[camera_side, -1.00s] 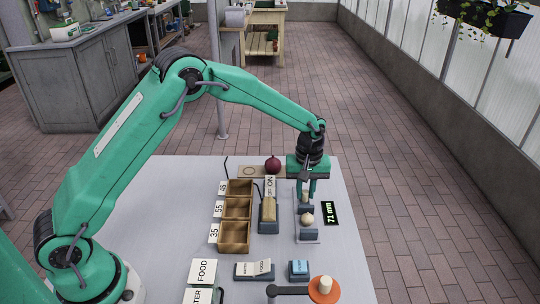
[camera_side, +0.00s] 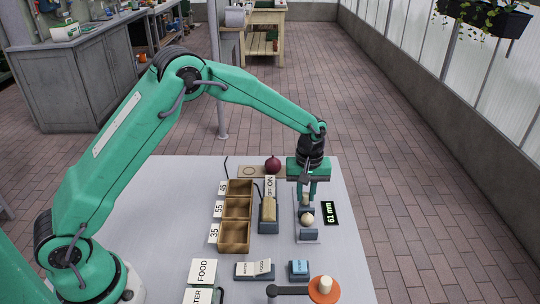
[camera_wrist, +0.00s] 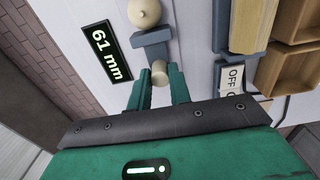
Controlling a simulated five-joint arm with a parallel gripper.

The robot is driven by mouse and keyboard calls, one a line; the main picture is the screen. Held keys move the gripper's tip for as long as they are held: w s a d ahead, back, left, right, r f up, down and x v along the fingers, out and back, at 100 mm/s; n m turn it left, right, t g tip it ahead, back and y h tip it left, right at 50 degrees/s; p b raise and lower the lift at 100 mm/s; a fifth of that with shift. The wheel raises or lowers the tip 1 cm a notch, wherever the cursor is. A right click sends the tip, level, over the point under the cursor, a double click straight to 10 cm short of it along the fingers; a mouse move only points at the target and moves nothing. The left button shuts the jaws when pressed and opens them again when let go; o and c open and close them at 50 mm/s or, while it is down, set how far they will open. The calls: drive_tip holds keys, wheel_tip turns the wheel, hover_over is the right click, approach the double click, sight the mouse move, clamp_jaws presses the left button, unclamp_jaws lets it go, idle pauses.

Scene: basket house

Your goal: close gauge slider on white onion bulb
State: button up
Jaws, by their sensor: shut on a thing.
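The white onion bulb (camera_side: 307,219) sits on the gauge between its two blue-grey jaws; it also shows at the top of the wrist view (camera_wrist: 144,12). The gauge slider has a pale round knob (camera_wrist: 159,74) behind its blue-grey jaw (camera_wrist: 152,36). My gripper (camera_side: 306,199) is shut on the slider knob, with a green finger on each side of it in the wrist view. The slider jaw stands close to the bulb; whether they touch I cannot tell. The gauge display (camera_side: 330,213) reads 61 mm.
A wooden three-part bin (camera_side: 236,201) labelled 45, 55 and 35 stands left of the gauge. An ON/OFF switch box (camera_side: 268,212) lies between them. A red onion (camera_side: 272,164) sits behind. An orange disc with a knob (camera_side: 324,290) is at the front.

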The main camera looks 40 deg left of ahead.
drive_tip(key=shift+s+d, duration=0.95)
drive_tip(key=shift+d, duration=0.05)
idle(2.3)
drive_tip(key=o, duration=1.6)
drive_tip(key=shift+c, duration=0.2)
drive_tip(key=shift+r, duration=0.1)
wheel_tip(320, 180, up, 7)
idle(0.4)
